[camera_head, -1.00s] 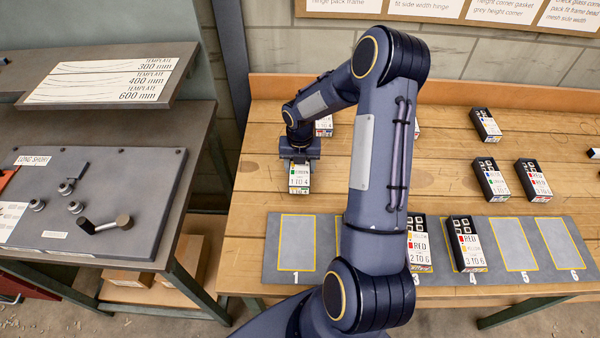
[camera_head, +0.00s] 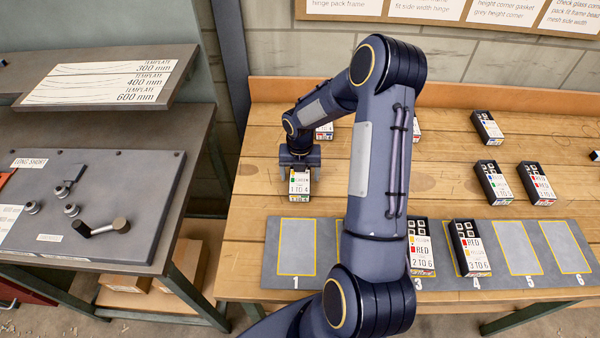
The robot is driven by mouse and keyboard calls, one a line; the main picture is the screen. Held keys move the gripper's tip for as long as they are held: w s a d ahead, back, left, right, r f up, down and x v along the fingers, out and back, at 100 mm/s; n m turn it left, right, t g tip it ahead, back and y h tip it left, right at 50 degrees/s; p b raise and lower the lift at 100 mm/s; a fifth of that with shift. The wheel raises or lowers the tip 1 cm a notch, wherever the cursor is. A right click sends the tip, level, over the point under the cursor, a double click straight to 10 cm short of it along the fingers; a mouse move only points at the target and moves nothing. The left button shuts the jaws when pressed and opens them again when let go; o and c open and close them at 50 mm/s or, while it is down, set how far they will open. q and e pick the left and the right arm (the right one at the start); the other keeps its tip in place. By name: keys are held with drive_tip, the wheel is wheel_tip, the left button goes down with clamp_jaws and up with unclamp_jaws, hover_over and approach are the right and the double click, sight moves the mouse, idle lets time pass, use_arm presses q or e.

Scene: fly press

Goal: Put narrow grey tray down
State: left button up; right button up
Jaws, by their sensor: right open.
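A narrow dark grey tray (camera_head: 300,184) with a white label reading "1 TO 4" is at the left part of the wooden bench, behind slot 1 of the numbered mat (camera_head: 272,262). My right gripper (camera_head: 299,166) is open at the tray's far end, pointing down over it. The gripper body hides that end, and I cannot tell whether the fingers touch it. The tray appears to rest on the bench top. My left gripper is not in view.
Slot 1 is empty; my arm hides most of slot 2. Labelled trays stand at slot 3 (camera_head: 421,250) and slot 4 (camera_head: 470,248); slots 5 and 6 are empty. More trays (camera_head: 493,182) stand behind. A metal fixture plate (camera_head: 90,205) is on the left bench.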

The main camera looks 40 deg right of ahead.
wheel_tip(320, 180, up, 9)
drive_tip(key=p, duration=0.6)
drive_tip(key=shift+f, duration=0.1)
drive_tip(key=s+a+r+m+t, duration=0.1)
drive_tip(key=s+a+r+m, duration=0.3)
drive_tip(key=r+m, duration=0.4)
drive_tip(key=s+a+r+m+t, duration=0.1)
drive_tip(key=s+a+r+m, duration=0.35)
drive_tip(key=r, duration=0.55)
drive_tip(key=s+a+r+m+t+y, duration=0.2)
drive_tip(key=s+a+m+t+y, duration=0.1)
drive_tip(key=s+a+m, duration=0.6)
drive_tip(key=s+m, duration=0.4)
drive_tip(key=m, duration=0.4)
drive_tip(key=shift+r+t+y, duration=0.3)
drive_tip(key=shift+r+y, duration=0.1)
drive_tip(key=shift+s, duration=0.1)
